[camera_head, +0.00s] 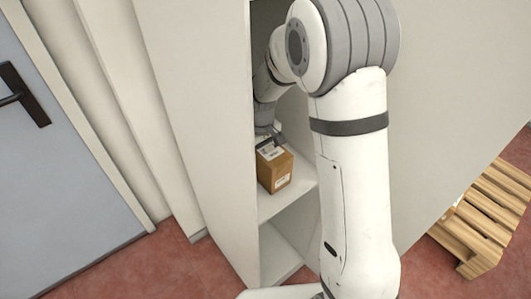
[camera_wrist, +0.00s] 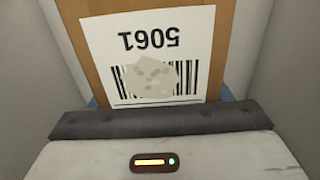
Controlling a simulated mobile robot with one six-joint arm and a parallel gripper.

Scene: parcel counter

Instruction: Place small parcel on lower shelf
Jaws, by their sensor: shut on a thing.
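A small brown cardboard parcel (camera_head: 275,169) with white labels is inside the white shelf unit, at the level of a shelf board (camera_head: 297,187). Whether it touches the board or hangs just above it I cannot tell. My gripper (camera_head: 267,143) is shut on the parcel from above and behind. In the wrist view the parcel (camera_wrist: 222,50) fills the upper middle, with its label, upside-down number 5061 and partly smudged barcode, facing the camera. The dark edge of my gripper (camera_wrist: 155,122) lies across the label's lower end. The fingertips are hidden.
A lower shelf level (camera_head: 277,256) shows below, empty where visible. The unit's left side wall (camera_head: 205,120) stands close to the parcel. A grey door (camera_head: 60,150) is at far left, and a wooden pallet (camera_head: 490,215) lies on the red floor at right. My arm hides part of the unit.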

